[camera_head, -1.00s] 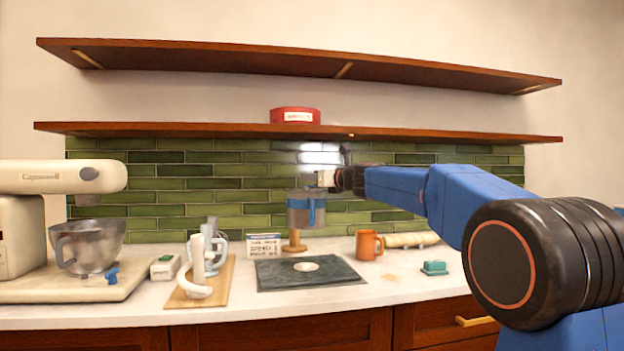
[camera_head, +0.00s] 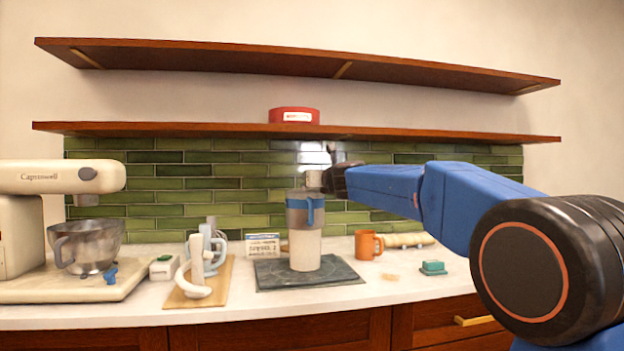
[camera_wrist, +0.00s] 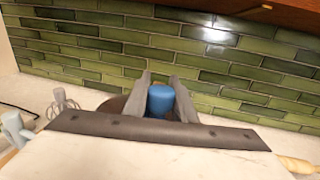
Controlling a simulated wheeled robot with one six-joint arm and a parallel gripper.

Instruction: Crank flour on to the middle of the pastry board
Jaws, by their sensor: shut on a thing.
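The metal flour sifter (camera_head: 298,214) with a blue handle (camera_head: 309,210) hangs upright above the dark pastry board (camera_head: 345,274). My gripper (camera_head: 322,181) is at the sifter's upper right side. In the wrist view, the two grey fingers of my gripper (camera_wrist: 160,92) stand on either side of a blue cylindrical part (camera_wrist: 160,101) of the sifter, closed on it. The sifter's body is mostly hidden in that view.
An orange mug (camera_head: 368,245) stands behind the board's right side, with a teal block (camera_head: 433,268) further right. A printed card (camera_head: 262,246) stands behind the board. A wooden board with a pale device (camera_head: 197,265) and a mixer (camera_head: 60,180) are left. A shelf (camera_head: 400,133) hangs above.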

